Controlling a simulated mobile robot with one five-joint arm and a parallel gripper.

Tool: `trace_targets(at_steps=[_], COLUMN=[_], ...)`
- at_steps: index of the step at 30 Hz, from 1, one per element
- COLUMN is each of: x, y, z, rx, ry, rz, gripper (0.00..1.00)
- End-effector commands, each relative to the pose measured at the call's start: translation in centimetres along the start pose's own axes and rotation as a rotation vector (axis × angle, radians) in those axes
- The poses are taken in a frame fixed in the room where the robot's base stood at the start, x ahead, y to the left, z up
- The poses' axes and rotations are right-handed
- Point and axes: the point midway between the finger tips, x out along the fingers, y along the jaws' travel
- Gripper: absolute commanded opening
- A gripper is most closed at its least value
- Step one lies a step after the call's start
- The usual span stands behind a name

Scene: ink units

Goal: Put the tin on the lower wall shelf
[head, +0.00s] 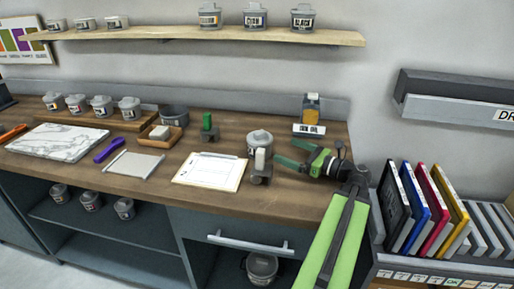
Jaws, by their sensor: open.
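A grey lidded tin (260,139) stands on the wooden counter, just left of my gripper. My gripper (281,153) is open, with its green fingers pointing left towards this tin and nothing seen between them. A small grey block-like item (261,168) stands in front of the tin and hides a little of its base. One wooden wall shelf (150,34) shows along the top, with small tins at its left and larger labelled tins (254,17) at its right. I cannot tell whether it is the lower one.
Several tins (101,106) stand on a wooden riser at the back left. A clipboard (208,172), a marble slab (58,142) and a bottle (311,108) are on the counter. Upright folders (412,210) stand at right, below a grey wall ledge (450,108). Bare counter shows at front.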

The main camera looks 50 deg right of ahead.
Motion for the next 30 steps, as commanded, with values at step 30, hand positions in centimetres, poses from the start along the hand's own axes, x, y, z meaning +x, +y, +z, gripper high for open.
trace_targets(at_steps=[30], x=[13.0], y=[0.7], z=[-0.3], rx=[0.0], ry=[0.0], rz=[0.01], gripper=[1.0])
